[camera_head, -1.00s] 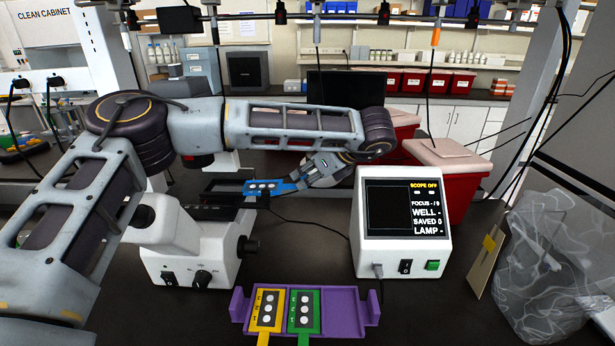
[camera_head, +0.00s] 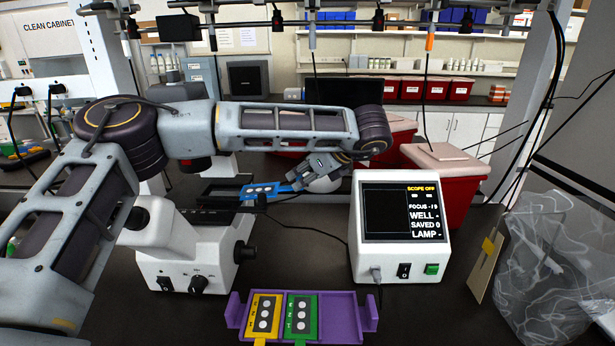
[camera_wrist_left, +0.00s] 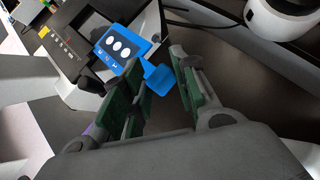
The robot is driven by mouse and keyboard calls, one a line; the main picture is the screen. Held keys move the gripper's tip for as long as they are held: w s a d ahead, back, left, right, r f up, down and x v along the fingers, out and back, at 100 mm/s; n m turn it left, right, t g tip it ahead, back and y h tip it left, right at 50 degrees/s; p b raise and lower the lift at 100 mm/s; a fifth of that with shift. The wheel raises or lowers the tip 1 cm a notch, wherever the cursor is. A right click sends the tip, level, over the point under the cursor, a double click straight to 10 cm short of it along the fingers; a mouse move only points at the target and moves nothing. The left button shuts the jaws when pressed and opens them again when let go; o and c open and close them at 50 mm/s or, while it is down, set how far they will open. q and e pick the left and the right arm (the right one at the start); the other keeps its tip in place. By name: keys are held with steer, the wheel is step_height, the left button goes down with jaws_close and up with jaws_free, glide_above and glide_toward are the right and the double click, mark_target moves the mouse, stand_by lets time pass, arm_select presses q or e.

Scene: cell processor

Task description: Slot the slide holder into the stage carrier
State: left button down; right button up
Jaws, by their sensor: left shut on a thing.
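The blue slide holder (camera_head: 262,190), with several white round spots on a dark strip, is tilted in the head view, its left end lower. My left gripper (camera_head: 300,180) is shut on its handle; the wrist view shows the blue handle (camera_wrist_left: 158,78) between the green-padded fingers (camera_wrist_left: 160,92). The black stage carrier (camera_head: 218,186) is on the white microscope (camera_head: 190,245). The holder's left end overlaps the carrier's right end in the head view; I cannot tell whether they touch. My right gripper is out of view.
A purple rack (camera_head: 340,312) at the front holds a yellow holder (camera_head: 263,315) and a green holder (camera_head: 300,315). A white control box (camera_head: 405,262) reading SCOPE OFF stands to the right. A cable crosses the table between it and the microscope. A clear bag (camera_head: 550,260) is far right.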

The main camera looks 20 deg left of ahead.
arm_select(q)
steer(key=shift+s+a+f, duration=0.1)
steer(key=shift+a+f, duration=0.05)
steer(key=shift+f, duration=0.5)
steer(key=shift+a+f, duration=0.1)
steer(key=shift+f, duration=0.5)
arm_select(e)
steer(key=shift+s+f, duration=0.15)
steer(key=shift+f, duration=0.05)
arm_select(q)
steer(key=shift+s+a+r+g+y+p, duration=0.15)
steer(key=shift+a+g+y+p, duration=0.2)
steer(key=shift+p, duration=0.55)
steer(key=shift+w+a+p, duration=0.3)
steer(key=shift+p, duration=0.2)
steer(key=shift+w, duration=0.1)
steer(key=shift+d, duration=0.1)
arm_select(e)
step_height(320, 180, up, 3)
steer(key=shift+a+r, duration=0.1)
arm_select(q)
steer(key=shift+d+b, duration=0.1)
steer(key=shift+b, duration=0.25)
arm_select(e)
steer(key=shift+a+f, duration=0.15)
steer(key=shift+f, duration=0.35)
